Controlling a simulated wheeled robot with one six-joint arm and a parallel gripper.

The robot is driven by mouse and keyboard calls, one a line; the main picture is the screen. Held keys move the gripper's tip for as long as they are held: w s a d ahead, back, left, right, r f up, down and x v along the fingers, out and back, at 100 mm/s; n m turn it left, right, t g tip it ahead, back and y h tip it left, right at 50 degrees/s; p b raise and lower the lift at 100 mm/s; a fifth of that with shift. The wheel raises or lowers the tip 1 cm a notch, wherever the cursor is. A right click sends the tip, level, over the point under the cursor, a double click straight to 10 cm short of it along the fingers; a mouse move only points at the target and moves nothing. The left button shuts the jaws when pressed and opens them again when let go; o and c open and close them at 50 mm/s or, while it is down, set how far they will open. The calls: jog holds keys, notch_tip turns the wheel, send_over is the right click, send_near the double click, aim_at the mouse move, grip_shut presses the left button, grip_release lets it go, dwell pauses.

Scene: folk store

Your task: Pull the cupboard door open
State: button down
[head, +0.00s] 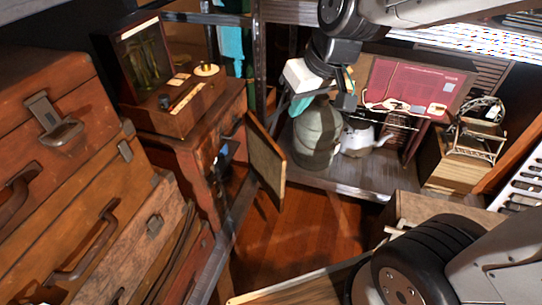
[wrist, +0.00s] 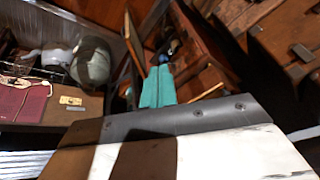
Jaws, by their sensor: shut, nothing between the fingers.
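The wooden cupboard (head: 190,150) stands left of centre in the head view, its front facing right. Its door (head: 266,165) stands swung out from the front, well ajar, and a dark interior with a small blue thing shows beside it. My gripper (head: 298,106) is above and to the right of the door, apart from it in the picture. In the wrist view my gripper (wrist: 158,86) shows its two teal fingers side by side, shut with nothing between them. The cupboard (wrist: 198,50) shows beyond the fingers there. No handle on the door can be made out.
Stacked suitcases (head: 75,185) fill the left side. A display box (head: 145,60) stands on the cupboard. A metal shelf (head: 345,185) with a grey jug (head: 317,140) and a white kettle (head: 360,138) is to the right. Wooden floor (head: 290,235) is clear before the door.

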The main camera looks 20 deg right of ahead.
jog(key=w+a+f+n+t+h, duration=0.1)
jog(key=w+a+f+t, duration=0.1)
jog(key=w+a+f, duration=0.35)
jog(key=w+a+f+t, duration=0.2)
jog(key=w+f, duration=0.4)
jog(key=w, duration=0.4)
jog(key=w+a+f+n+t+h, duration=0.1)
jog(key=w+a+f, duration=0.2)
jog(key=w+f, duration=0.35)
jog(key=n+t+h, duration=0.6)
jog(key=n+h, duration=0.1)
jog(key=h, duration=0.3)
send_near(274, 151)
jog(key=w, duration=0.4)
jog(key=d, duration=0.1)
jog(key=w+d, duration=0.1)
jog(key=d, duration=0.1)
jog(key=shift+w+f, duration=0.15)
jog(key=shift+w, duration=0.2)
jog(key=shift+w+d, duration=0.15)
jog(key=shift+d, duration=0.25)
